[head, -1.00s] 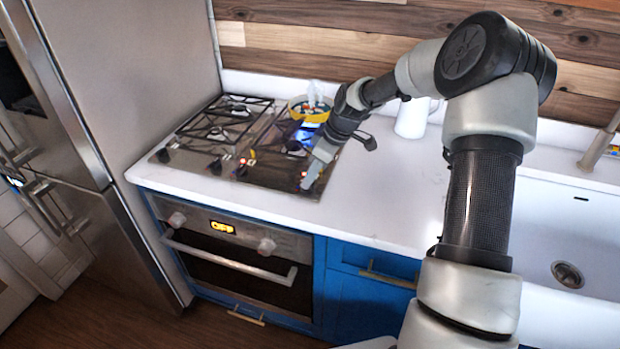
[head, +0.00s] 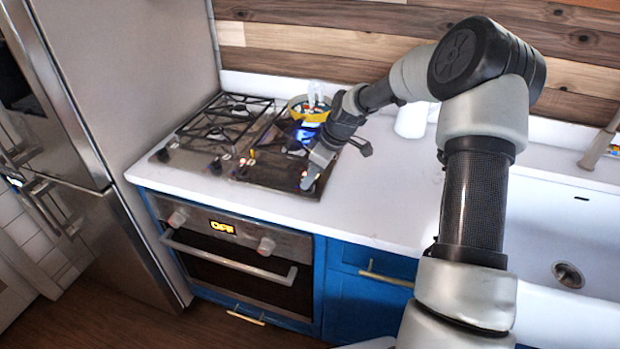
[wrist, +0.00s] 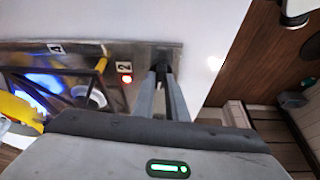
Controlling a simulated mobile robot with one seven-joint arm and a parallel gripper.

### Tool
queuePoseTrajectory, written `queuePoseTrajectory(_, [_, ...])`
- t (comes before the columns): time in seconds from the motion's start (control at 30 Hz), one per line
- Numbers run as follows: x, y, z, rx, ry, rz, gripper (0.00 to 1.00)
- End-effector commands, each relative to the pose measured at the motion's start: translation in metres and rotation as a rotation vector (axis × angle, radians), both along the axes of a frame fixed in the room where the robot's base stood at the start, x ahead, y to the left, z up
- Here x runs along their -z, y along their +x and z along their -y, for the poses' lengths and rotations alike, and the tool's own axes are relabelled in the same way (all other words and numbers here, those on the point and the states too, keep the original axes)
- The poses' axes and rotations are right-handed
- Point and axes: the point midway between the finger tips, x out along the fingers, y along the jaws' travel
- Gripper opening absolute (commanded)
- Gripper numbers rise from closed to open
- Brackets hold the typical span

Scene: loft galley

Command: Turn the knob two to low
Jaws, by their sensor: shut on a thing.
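Knob two (wrist: 162,56) is a small dark knob at the front right corner of the cooktop (head: 262,178). In the wrist view it shows at the tips of my gripper (wrist: 164,72), beside a white label "2" (wrist: 124,65) and a lit red light (wrist: 127,79). My gripper (head: 309,181) is shut on the knob, pointing down at it from above. The fingers hide much of the knob, so its setting cannot be read. A blue flame (head: 306,134) burns on the right side of the cooktop.
A yellow pan (head: 308,110) with something in it sits at the cooktop's back right. A white jug (head: 411,119) stands behind my wrist. A label "4" (wrist: 55,47) marks another control. The fridge (head: 130,70) is left; the counter (head: 385,195) is clear.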

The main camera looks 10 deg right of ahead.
Motion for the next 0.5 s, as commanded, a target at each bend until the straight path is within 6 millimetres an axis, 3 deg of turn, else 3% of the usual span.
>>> queuePoseTrajectory(0.5, [0.0026,-0.0018,-0.0029,0.348,-0.003,0.004,0.0])
